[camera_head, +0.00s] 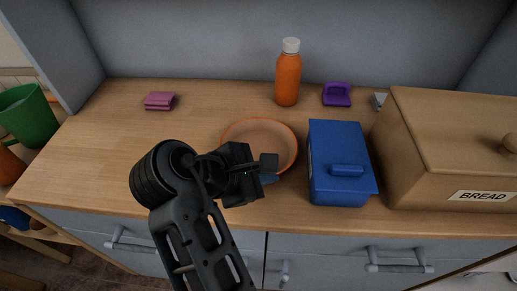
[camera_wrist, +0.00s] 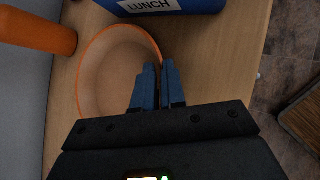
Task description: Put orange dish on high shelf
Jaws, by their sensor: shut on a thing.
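The orange dish (camera_head: 262,132) is a shallow round bowl on the wooden counter, between the orange bottle and the front edge. My gripper (camera_head: 269,172) is at the dish's near rim, its body covering part of the near left side. In the wrist view the dish (camera_wrist: 112,72) lies just beyond my blue fingertips (camera_wrist: 158,82). The fingers are close together and shut on the rim at the dish's right side there. The dish looks level; whether it touches the counter I cannot tell. No high shelf is clearly in view.
A blue lunch box (camera_head: 340,150) stands close right of the dish, with a wooden bread box (camera_head: 440,150) beyond it. An orange bottle (camera_head: 288,80) stands behind. A purple object (camera_head: 337,95) and folded pink cloth (camera_head: 160,100) lie farther back. The counter's left side is mostly clear.

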